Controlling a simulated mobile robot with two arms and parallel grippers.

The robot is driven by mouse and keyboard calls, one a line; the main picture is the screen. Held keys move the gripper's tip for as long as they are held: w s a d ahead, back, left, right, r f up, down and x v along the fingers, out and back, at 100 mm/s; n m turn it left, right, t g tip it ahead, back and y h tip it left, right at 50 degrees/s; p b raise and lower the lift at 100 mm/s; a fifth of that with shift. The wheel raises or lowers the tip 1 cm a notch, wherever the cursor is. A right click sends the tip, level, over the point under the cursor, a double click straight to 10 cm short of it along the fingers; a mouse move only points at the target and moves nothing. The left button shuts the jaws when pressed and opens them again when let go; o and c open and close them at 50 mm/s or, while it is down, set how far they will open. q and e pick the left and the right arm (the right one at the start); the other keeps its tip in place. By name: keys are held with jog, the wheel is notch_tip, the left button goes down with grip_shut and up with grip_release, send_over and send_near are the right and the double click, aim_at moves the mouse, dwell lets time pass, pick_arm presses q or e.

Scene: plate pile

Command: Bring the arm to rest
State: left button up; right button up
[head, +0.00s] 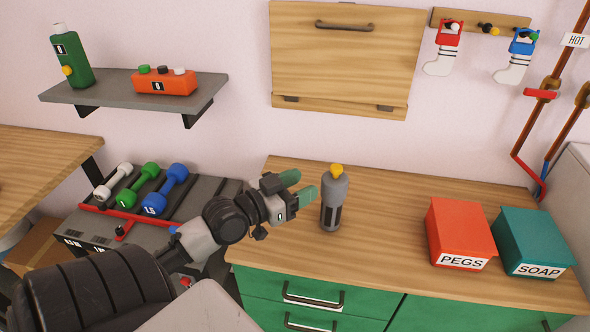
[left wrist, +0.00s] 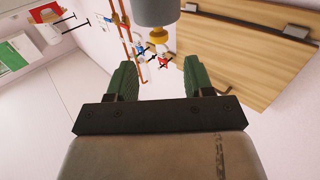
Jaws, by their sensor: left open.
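My left gripper (head: 299,187) reaches in from the left over the wooden counter (head: 420,215), its green fingers apart. In the left wrist view the open gripper (left wrist: 160,78) has nothing between its fingers. A grey bottle (head: 334,190) with a yellow top stands upright on the counter, just right of the fingertips. The bottle also shows at the top edge of the left wrist view (left wrist: 155,10), beyond the fingers, partly cut off. I cannot tell the exact gap between them. My right gripper is not in view.
A red PEGS box (head: 460,228) and a teal SOAP box (head: 535,238) stand on the counter's right. Dumbbells (head: 142,184) lie on a rack behind my arm. A shelf (head: 125,93) and a folded wooden panel (head: 345,60) are on the wall.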

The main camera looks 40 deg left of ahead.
pick_arm(q)
jog(key=shift+s+a, duration=0.1)
jog(key=shift+s, duration=0.5)
jog(key=s+d+f+g, duration=0.55)
jog(key=d+f, duration=0.25)
jog(key=f, duration=0.3)
jog(key=s+d+f+g+y, duration=0.4)
jog(key=s+d+f+g, duration=0.25)
jog(key=s+g, duration=0.4)
notch_tip(320, 180, down, 26)
jog(key=s, duration=0.2)
jog(key=s+a+f, duration=0.3)
jog(key=s+f, duration=1.3)
jog(key=shift+f+g, duration=0.25)
jog(key=shift+g, duration=0.05)
